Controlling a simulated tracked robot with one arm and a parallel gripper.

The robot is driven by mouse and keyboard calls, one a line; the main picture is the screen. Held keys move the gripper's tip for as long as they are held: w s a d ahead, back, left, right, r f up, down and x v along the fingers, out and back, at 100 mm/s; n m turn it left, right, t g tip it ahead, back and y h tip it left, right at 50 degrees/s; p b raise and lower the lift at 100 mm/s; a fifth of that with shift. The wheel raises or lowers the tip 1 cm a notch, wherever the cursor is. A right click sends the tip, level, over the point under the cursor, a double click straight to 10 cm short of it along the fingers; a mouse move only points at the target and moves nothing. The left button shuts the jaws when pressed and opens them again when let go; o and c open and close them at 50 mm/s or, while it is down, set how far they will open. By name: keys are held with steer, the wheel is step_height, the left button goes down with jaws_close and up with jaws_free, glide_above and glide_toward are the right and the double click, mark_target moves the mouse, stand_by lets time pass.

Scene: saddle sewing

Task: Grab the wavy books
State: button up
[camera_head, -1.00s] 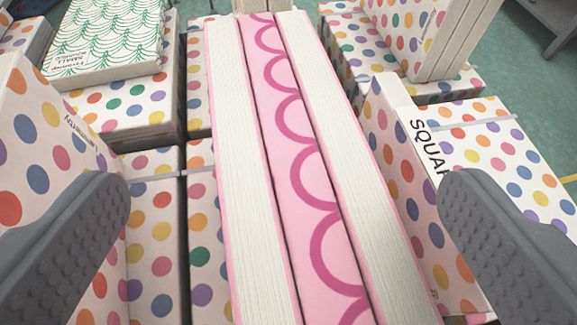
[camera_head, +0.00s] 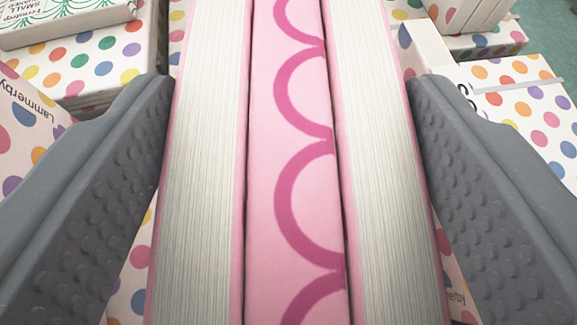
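The pink wavy books (camera_head: 295,160) stand on edge side by side in the middle of the view. The middle one shows a pink spine with darker pink scallops. The outer two show white page edges, on the left (camera_head: 205,150) and on the right (camera_head: 380,150). My gripper (camera_head: 290,200) is open, with one grey studded finger on each side of the stack. The left finger is close to the left book and the right finger close to the right book. I cannot tell whether either finger touches. The lower part of the books is hidden.
Polka-dot books (camera_head: 100,65) lie and stand on the left, with a green-patterned book (camera_head: 65,18) on top of some. More polka-dot books (camera_head: 515,85) are on the right, close behind the right finger. A little green floor (camera_head: 545,30) shows at the upper right.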

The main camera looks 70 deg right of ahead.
jaws_close()
